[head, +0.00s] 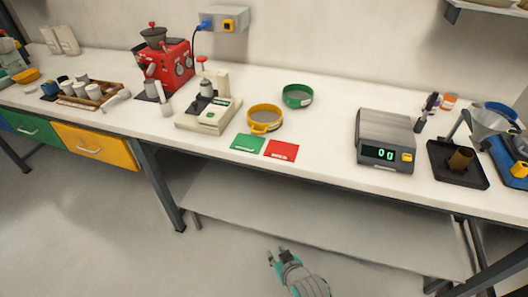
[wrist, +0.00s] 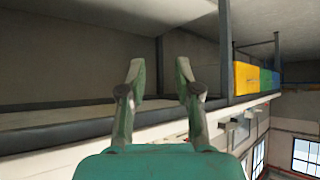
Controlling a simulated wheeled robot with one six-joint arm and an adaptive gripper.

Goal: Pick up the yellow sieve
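The yellow sieve (head: 264,121) stands on the white workbench, just behind a green card and a red card. It is a round, shallow ring with a grey mesh inside. My gripper (head: 276,254) is low in front of the bench, below the height of the tabletop and well apart from the sieve. In the wrist view its two fingers (wrist: 160,75) are spread apart with nothing between them. The sieve does not show in the wrist view.
A green sieve (head: 297,96) stands behind and right of the yellow one. A cream device (head: 209,114) is close on its left; a scale (head: 386,140) reading 00 stands to the right. The bench edge and lower shelf (head: 320,228) lie between my gripper and the tabletop.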

